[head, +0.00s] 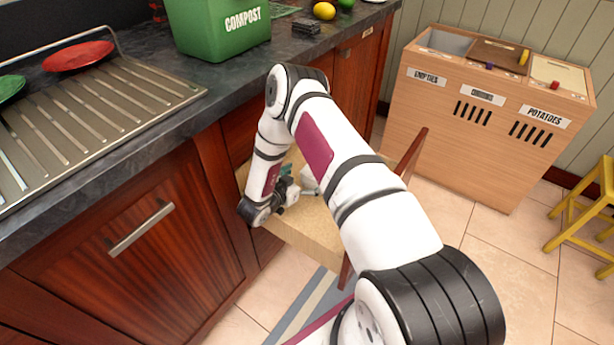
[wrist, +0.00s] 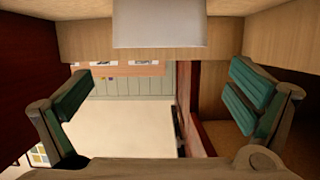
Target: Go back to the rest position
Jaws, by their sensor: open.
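My gripper (head: 287,176) is low over the open wooden drawer (head: 312,229), with my arm reaching down from above the counter edge. In the wrist view my gripper (wrist: 165,98) shows its two teal-padded fingers wide apart, with nothing held between them. A pale block-like thing (wrist: 160,24) is at the top of the wrist view, beyond the fingertips. In the head view a small whitish thing (head: 308,179) lies beside the gripper, partly hidden by my arm. I cannot tell whether it is the same thing.
The dark counter (head: 232,81) runs above the drawer, with a green compost bin (head: 219,25) and a drying rack (head: 95,115). A wooden sorting bin (head: 490,120) stands at the right, with a yellow stool (head: 585,215) beyond it. Tiled floor is clear between.

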